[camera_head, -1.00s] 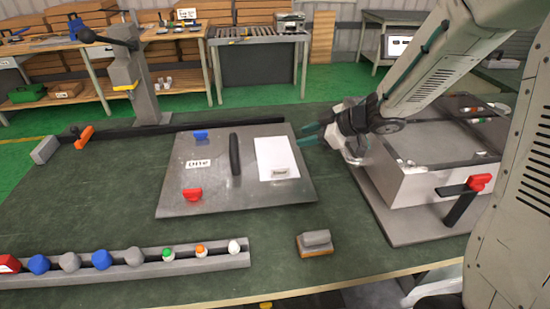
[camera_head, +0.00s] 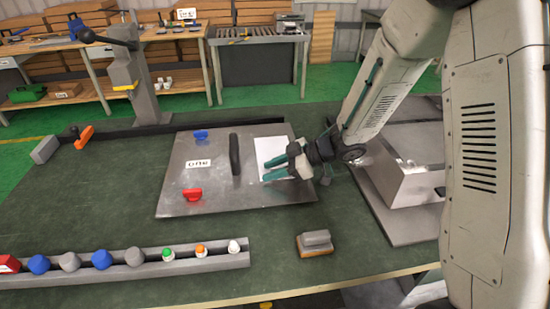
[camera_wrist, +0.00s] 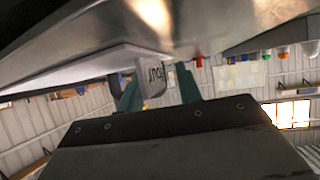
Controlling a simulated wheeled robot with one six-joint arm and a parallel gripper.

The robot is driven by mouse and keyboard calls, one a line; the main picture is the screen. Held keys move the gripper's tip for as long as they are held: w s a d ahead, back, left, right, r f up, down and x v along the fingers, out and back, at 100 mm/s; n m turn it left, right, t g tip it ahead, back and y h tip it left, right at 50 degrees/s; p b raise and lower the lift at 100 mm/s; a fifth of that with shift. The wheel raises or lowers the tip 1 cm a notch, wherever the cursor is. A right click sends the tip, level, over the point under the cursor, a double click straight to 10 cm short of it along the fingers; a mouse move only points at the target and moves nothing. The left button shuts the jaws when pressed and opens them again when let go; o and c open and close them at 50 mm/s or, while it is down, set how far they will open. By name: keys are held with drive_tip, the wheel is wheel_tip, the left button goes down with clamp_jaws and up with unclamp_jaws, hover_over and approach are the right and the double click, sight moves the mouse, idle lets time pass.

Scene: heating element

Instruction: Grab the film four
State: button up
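The film (camera_head: 268,146) is a white sheet on the right part of a grey metal plate (camera_head: 215,203). In the head view my gripper (camera_head: 266,170) covers its lower part and its label. In the wrist view a small grey-white tab (camera_wrist: 154,86) with lettering, apparently "four" turned over, shows between my two green fingers. My gripper is open, its fingers apart and pointing left over the film's lower edge. I cannot tell whether a finger touches the tab.
A black handle bar (camera_head: 235,155), a "one" label (camera_head: 199,163), a blue knob (camera_head: 201,134) and a red knob (camera_head: 192,195) are on the plate. A metal box (camera_head: 408,180) stands at right. A grey block (camera_head: 315,240) and a rail of coloured knobs (camera_head: 120,268) lie in front.

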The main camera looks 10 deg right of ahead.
drive_tip(key=shift+c, duration=0.3)
clamp_jaws()
drive_tip(key=shift+r, duration=0.15)
